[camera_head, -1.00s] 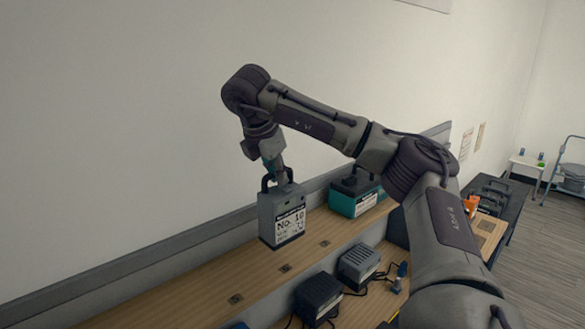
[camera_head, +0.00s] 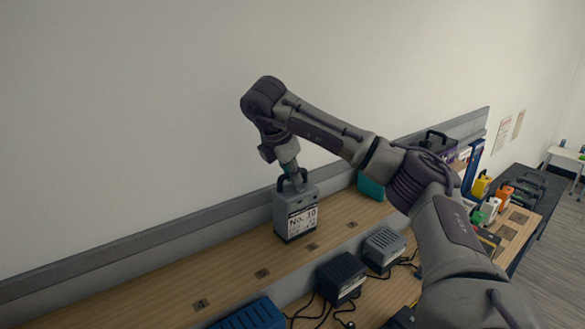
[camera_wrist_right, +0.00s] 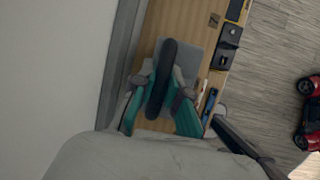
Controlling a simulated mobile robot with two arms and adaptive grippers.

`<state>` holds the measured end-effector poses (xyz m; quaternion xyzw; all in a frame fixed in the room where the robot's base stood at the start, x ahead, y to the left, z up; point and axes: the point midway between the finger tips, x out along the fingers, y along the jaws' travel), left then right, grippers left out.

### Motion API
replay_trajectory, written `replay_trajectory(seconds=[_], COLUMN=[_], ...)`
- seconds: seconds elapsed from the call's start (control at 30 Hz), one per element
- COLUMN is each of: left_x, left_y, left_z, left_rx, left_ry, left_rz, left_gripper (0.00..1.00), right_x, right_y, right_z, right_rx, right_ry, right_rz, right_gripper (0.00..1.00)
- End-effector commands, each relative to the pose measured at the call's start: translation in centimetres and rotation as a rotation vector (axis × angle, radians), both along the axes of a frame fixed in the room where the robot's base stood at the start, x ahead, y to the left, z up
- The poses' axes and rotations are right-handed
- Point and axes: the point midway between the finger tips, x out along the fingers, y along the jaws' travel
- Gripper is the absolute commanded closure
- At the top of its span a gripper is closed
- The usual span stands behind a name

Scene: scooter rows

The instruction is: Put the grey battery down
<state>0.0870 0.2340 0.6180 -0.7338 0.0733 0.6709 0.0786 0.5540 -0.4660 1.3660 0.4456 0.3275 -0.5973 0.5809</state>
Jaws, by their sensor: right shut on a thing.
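The grey battery (camera_head: 296,222) has a white label reading No. 10 and a dark top handle. It is upright over the wooden upper shelf (camera_head: 225,268), its bottom at or very near the wood; I cannot tell whether it touches. My right gripper (camera_head: 291,179) is above it, shut on the handle. In the right wrist view, the teal fingers of the right gripper (camera_wrist_right: 162,112) sit on either side of the dark handle (camera_wrist_right: 161,80), with the grey battery top (camera_wrist_right: 192,65) below. My left gripper is not in view.
A teal battery (camera_head: 370,188) stands farther right on the shelf, partly behind my arm. Below are a dark charger (camera_head: 341,276), a grey charger (camera_head: 384,247) and a blue box (camera_head: 252,317), with cables. The wall is close behind. The shelf left of the battery is clear.

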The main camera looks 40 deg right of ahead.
Motion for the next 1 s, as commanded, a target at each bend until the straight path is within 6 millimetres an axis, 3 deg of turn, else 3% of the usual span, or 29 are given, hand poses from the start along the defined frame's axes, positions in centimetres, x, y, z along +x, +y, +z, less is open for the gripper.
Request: replay_trajectory(seconds=[0.27,0.3,0.47,0.83,1.0], left_x=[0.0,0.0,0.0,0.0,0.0], left_y=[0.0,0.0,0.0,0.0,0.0], left_z=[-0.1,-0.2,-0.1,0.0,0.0], left_rx=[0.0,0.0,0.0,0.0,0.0], left_ry=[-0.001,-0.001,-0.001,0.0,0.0], left_rz=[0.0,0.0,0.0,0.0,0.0], left_gripper=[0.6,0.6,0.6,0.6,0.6], right_x=[0.0,0.0,0.0,0.0,-0.1], right_y=[0.0,0.0,0.0,0.1,0.7], right_z=[0.1,-0.3,-0.2,0.2,1.9], right_rx=[0.0,0.0,0.0,0.001,-0.001], right_ry=[-0.005,0.0,0.001,0.0,-0.005], right_rz=[0.0,0.0,0.0,0.001,0.002], right_gripper=[1.0,0.85,0.61,0.61,0.61])
